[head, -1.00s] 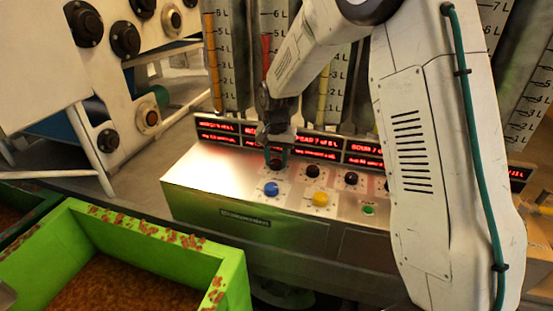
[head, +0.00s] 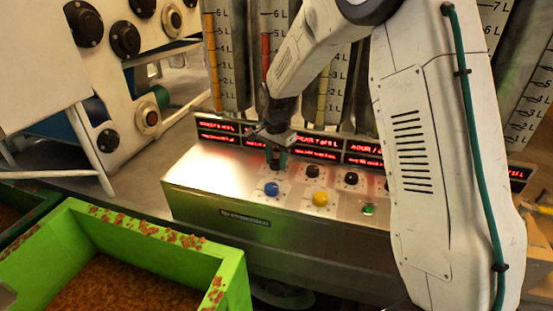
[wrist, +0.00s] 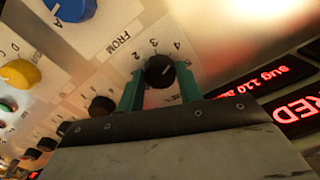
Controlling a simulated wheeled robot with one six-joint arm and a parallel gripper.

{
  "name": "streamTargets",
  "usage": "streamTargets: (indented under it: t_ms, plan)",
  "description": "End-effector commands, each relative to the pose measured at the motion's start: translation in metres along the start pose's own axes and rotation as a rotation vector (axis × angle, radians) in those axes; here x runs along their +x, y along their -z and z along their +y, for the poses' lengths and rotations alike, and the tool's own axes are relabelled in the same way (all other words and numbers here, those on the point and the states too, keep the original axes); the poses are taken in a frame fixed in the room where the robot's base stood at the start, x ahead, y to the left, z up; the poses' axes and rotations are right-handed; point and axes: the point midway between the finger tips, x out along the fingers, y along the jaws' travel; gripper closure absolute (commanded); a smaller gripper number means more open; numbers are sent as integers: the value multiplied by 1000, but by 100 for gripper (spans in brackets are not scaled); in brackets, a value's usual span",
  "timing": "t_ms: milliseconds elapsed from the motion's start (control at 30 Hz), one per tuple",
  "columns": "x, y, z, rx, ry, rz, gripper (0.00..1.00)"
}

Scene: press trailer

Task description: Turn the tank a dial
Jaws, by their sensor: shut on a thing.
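My gripper (head: 276,160) is over the left end of the back row of black dials on the metal control box (head: 215,195). In the wrist view its two green fingers (wrist: 159,85) are shut on a black dial (wrist: 159,70), one on each side. The dial has a white pointer line, and the numbers 2, 3 and 4 show around it. The dial is mostly hidden by the gripper in the head view. A blue dial (head: 271,189), also in the wrist view (wrist: 72,8), is close by with a letter A and the word FROM near it.
More black dials (head: 312,171) continue rightward. A yellow dial (head: 320,199) and green button (head: 368,209) are in front. Red displays (head: 317,142) and graduated tanks (head: 228,60) stand behind. A green crate (head: 235,280) is at front left.

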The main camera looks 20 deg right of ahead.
Motion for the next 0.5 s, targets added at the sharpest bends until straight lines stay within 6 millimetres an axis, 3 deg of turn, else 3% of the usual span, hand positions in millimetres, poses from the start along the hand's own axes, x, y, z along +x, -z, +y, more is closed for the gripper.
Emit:
streamTargets:
  t_ms: [267, 300, 333, 367, 500]
  plan:
    - [0, 0, 1, -1, -3, -1, 87]
    - [0, 0, 1, -1, -3, -1, 56]
    - [0, 0, 1, -1, -3, -1, 48]
    - [0, 0, 1, -1, -3, -1, 42]
    - [0, 0, 0, -1, -2, -1, 42]
